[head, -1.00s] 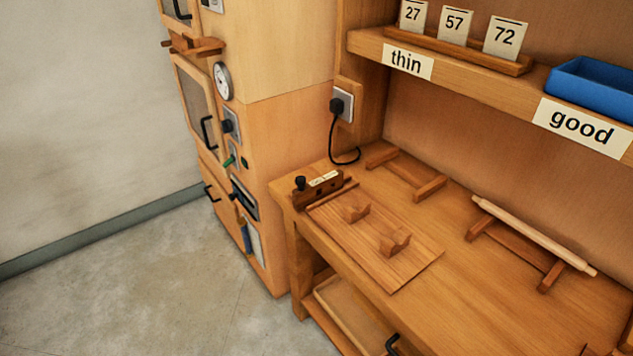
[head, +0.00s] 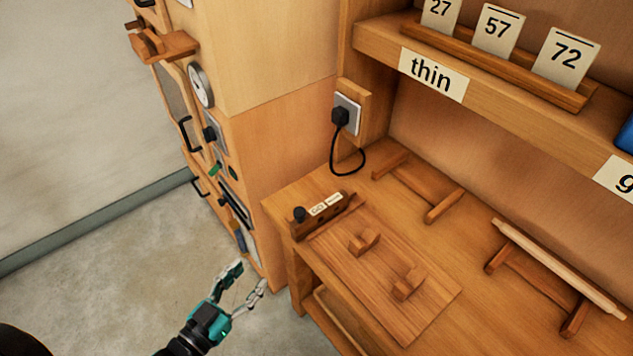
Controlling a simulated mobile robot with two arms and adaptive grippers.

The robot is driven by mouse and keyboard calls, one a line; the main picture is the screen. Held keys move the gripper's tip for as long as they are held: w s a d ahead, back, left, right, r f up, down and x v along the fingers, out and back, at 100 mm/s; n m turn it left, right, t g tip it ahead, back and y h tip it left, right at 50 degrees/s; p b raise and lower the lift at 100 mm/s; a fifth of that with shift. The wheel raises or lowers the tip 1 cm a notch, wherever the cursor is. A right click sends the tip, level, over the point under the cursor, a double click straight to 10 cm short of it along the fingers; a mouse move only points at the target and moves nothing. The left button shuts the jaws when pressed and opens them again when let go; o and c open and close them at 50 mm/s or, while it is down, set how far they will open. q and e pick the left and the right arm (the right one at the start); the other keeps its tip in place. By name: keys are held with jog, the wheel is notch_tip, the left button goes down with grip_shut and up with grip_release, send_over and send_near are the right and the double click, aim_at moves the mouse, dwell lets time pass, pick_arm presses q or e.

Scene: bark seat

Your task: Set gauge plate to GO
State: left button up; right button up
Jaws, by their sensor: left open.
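The gauge plate is a dark wooden block (head: 323,217) at the back left edge of the bench, with a black knob (head: 299,214) at its left end. Two small pale labels sit on its top; the left one (head: 318,209) appears to read GO, and the right one is too small to read. My left gripper (head: 246,281) is open and empty, over the floor to the left of the bench, below and left of the block and apart from it. My right gripper is not in view.
A board with two notched blocks (head: 340,270) lies beside the gauge. A pale rod (head: 560,268) rests on a wooden stand at right. A plug with a black cable (head: 341,117) hangs behind. A cabinet with handles (head: 245,130) stands left. Floor left is clear.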

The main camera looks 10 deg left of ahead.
pick_arm(q)
notch_tip(320, 180, up, 4)
jog(key=w+d, duration=0.1)
jog(key=p, duration=0.1)
send_near(295, 217)
jog(key=shift+t+h, duration=0.3)
jog(key=shift+h, duration=0.1)
jog(key=p+x, duration=0.2)
jog(key=x, duration=0.8)
jog(key=shift+w+f, duration=0.15)
jog(key=shift+w, duration=0.2)
jog(key=shift+w+d, duration=0.2)
jog(key=shift+w, duration=0.15)
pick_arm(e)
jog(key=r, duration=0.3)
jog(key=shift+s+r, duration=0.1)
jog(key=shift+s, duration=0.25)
pick_arm(q)
grip_shut()
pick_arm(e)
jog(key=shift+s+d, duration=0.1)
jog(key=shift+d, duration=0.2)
pick_arm(q)
jog(key=shift+f, duration=0.1)
jog(key=shift+w+d+f, duration=0.1)
jog(key=shift+w+f, duration=0.05)
jog(key=shift+f, duration=0.05)
